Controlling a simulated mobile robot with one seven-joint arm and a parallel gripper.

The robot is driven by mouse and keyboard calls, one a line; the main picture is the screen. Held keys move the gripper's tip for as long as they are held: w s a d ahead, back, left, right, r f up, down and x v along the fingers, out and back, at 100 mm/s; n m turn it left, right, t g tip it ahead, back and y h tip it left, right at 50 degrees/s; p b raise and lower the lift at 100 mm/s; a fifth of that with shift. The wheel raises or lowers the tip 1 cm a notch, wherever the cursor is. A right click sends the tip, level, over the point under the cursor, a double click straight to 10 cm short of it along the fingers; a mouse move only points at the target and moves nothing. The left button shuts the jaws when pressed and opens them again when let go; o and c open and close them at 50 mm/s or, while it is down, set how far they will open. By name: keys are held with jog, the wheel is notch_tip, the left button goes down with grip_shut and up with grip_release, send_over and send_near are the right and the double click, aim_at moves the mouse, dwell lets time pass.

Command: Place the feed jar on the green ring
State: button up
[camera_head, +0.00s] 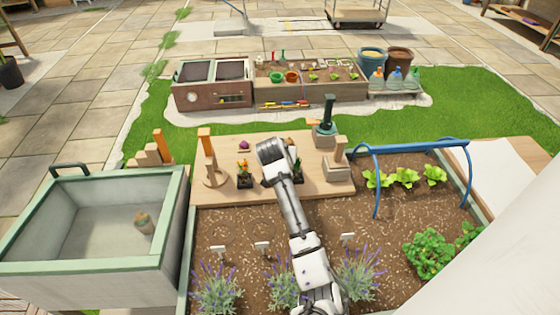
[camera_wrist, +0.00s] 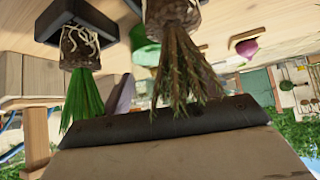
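A small round jar with a brownish top (camera_head: 144,222) lies in the pale basin at the left; it may be the feed jar. I cannot make out a green ring in the head view. A rounded green thing (camera_wrist: 147,46) shows in the wrist view, partly hidden by roots; I cannot tell if it is the ring. The end of my arm with my gripper (camera_head: 272,151) is over the wooden board. Its fingers are not clear in either view. A pale surface with a dark edge fills the bottom of the wrist view; I cannot tell what it is.
The basin (camera_head: 95,264) has raised walls. A blue hoop frame (camera_head: 410,147) crosses the soil bed at the right.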

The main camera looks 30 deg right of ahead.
jog(key=c, duration=0.9)
jog(key=shift+r, duration=0.1)
notch_tip(320, 180, up, 20)
jog(key=b, duration=0.3)
jog(key=shift+f, duration=0.25)
